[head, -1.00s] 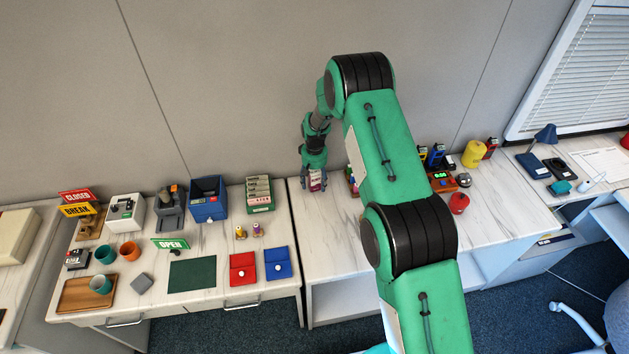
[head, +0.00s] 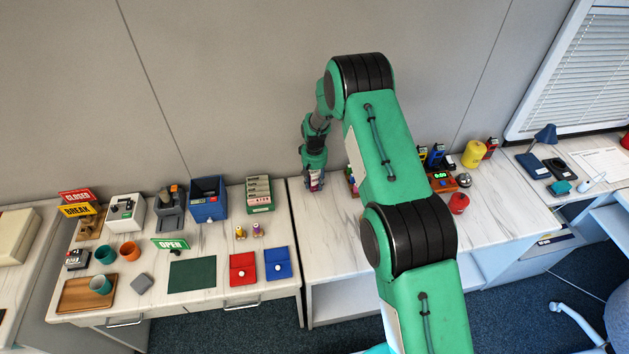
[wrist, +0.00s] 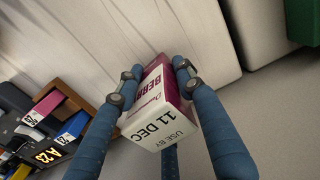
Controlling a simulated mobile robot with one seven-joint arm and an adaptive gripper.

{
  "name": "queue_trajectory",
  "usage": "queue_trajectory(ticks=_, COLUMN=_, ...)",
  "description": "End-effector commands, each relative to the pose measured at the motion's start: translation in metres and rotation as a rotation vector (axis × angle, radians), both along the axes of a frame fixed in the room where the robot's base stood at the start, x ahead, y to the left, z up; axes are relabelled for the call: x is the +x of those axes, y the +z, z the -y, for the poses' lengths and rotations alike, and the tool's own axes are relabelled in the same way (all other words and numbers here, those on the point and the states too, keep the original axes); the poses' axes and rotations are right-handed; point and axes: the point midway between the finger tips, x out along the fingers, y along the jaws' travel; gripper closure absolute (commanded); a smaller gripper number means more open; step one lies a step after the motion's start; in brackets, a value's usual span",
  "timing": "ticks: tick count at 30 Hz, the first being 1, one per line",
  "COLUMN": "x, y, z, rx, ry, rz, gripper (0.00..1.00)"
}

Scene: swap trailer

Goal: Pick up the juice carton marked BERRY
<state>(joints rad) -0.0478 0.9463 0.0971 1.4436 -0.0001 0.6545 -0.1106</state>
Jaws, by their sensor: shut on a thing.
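The juice carton (wrist: 158,105) is white and purple, with "BERRY" partly readable on its side and "USE BY 11 DEC" on its end in the wrist view. My gripper (wrist: 152,82) is shut on it, with blue fingers on both sides and another finger below. In the head view my gripper (head: 314,183) is over the left part of the middle counter, and the carton shows only as a small purple and white patch. I cannot tell whether the carton touches the counter.
A wooden holder with colored items (wrist: 45,115) stands close by at left in the wrist view. My arm covers much of the middle counter (head: 335,240). A green box of cards (head: 260,195) stands on the left counter.

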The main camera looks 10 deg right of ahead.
Motion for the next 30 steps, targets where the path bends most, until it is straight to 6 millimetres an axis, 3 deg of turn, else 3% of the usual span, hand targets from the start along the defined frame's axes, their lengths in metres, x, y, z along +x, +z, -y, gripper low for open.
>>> queue_trajectory(ticks=11, x=0.001, y=0.008, z=0.000, rx=0.000, ry=0.000, rz=0.001, gripper=0.96)
queue_trajectory(ticks=19, x=0.001, y=0.038, z=0.000, rx=0.000, ry=0.000, rz=0.003, gripper=0.96)
queue_trajectory(ticks=30, x=-0.058, y=0.042, z=0.003, rx=0.000, ry=0.000, rz=-0.001, gripper=0.96)
